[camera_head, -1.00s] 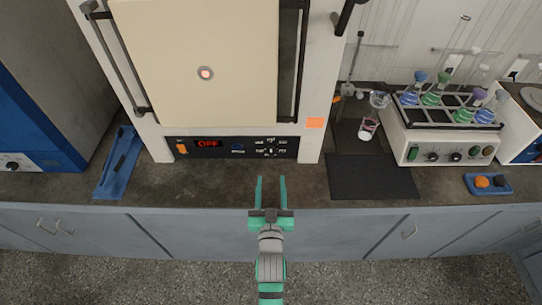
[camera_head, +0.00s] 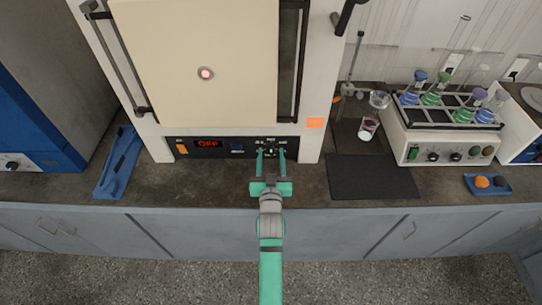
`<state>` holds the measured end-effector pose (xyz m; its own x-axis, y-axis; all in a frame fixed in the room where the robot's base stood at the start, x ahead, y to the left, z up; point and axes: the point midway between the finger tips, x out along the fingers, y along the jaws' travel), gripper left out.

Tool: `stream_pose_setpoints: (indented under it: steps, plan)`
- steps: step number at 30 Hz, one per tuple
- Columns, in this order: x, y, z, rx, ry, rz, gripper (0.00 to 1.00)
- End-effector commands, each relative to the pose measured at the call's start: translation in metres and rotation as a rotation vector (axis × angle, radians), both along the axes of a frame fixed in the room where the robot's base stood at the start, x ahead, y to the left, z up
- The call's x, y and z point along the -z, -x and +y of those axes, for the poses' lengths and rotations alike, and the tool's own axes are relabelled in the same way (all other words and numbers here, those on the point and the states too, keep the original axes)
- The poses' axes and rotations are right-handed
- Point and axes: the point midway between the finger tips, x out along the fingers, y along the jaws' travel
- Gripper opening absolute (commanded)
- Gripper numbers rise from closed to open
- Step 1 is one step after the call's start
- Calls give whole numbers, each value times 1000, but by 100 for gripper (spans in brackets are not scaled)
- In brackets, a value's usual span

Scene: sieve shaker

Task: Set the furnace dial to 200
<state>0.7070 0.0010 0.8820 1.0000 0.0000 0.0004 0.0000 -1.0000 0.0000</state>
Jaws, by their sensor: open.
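The furnace (camera_head: 312,146) is a large white unit with a cream door (camera_head: 200,40). Its black control panel (camera_head: 220,153) runs along the bottom and has an orange switch (camera_head: 182,149) and a red display (camera_head: 208,144) that reads OFF. The dial (camera_head: 271,149) is at the right of the panel, partly hidden, and its setting is too small to read. My gripper (camera_head: 271,154) is open, with one green finger on each side of the dial. I cannot tell whether the fingers touch it.
A black mat (camera_head: 372,177) lies on the counter to the right, beside a shaker (camera_head: 440,145) holding flasks. A blue tray (camera_head: 118,165) lies left of the furnace. The counter (camera_head: 225,185) in front of the furnace is clear.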

Motion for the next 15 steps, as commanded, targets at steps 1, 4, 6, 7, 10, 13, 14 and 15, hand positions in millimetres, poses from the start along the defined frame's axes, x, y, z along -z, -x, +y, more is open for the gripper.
stream_pose_setpoints:
  steps: [1, 4, 6, 7, 10, 13, 14, 15]
  plan:
    - [0, -2, 0, 0, 0, 0, 47]
    - [1, -2, 0, 0, 0, 1, 47]
    - [1, -2, 0, 0, 0, 1, 47]
    - [1, -2, 0, 0, 0, 1, 47]
    - [1, -2, 0, 0, 0, 1, 42]
    - [0, -2, 0, 0, 0, 1, 18]
    - [0, -2, 0, 0, 0, 1, 11]
    - [0, -2, 0, 0, 0, 1, 7]
